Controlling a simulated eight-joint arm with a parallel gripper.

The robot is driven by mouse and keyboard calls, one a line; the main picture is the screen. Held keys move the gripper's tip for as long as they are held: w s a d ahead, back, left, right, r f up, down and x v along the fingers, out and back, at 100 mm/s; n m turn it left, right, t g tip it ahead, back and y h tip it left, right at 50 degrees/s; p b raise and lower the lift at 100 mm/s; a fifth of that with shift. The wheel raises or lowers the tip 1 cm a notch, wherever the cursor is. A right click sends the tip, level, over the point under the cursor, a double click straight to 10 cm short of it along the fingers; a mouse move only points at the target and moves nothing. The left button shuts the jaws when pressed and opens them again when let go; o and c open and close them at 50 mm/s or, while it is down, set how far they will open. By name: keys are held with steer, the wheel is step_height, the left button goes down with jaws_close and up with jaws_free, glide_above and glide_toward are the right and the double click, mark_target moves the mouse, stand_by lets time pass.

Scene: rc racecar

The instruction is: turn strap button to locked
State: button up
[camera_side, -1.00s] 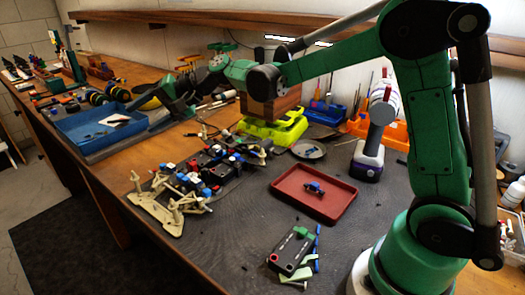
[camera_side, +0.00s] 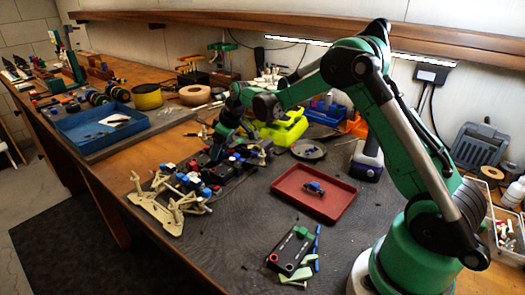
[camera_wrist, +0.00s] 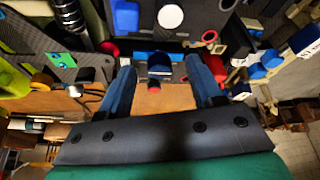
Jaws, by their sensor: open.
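The RC car chassis (camera_side: 205,172) lies on the dark mat in the side view, with black, blue, red and white parts on it. My gripper (camera_side: 217,152) points down over its rear part. In the wrist view my gripper (camera_wrist: 163,75) is open, with its two blue fingers spread apart. A small blue and black piece with a red end (camera_wrist: 159,72) shows between the fingertips. It may be the strap button, but I cannot tell for certain or read its setting. No contact between the fingers and this piece is visible.
A red tray (camera_side: 314,192) with a small blue part, a black box (camera_side: 290,250) and a purple-based tool (camera_side: 368,160) stand to the right. Beige suspension arms (camera_side: 152,208) stick out at the chassis front. A blue tray (camera_side: 95,125) lies left.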

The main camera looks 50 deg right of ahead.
jaws_close()
stand_by(0.4)
steer(key=m+h, duration=0.1)
steer(key=m, duration=0.3)
steer(key=shift+a+m+h, duration=0.15)
steer(key=shift+m+h, duration=0.25)
steer(key=m+h, duration=0.1)
steer(key=m, duration=0.3)
steer(key=shift+w+a+m+h, duration=0.1)
steer(key=shift+m+h, duration=0.2)
steer(key=shift+h, duration=0.1)
steer(key=m+g+h, duration=0.1)
steer(key=m, duration=0.3)
steer(key=shift+a, duration=0.1)
steer(key=shift+w+m+g+h, duration=0.1)
steer(key=shift+m+g+h, duration=0.25)
steer(key=shift+m, duration=0.75)
steer(key=shift+m+g+h, duration=0.25)
steer(key=shift+m+g, duration=0.2)
steer(key=shift+m, duration=0.65)
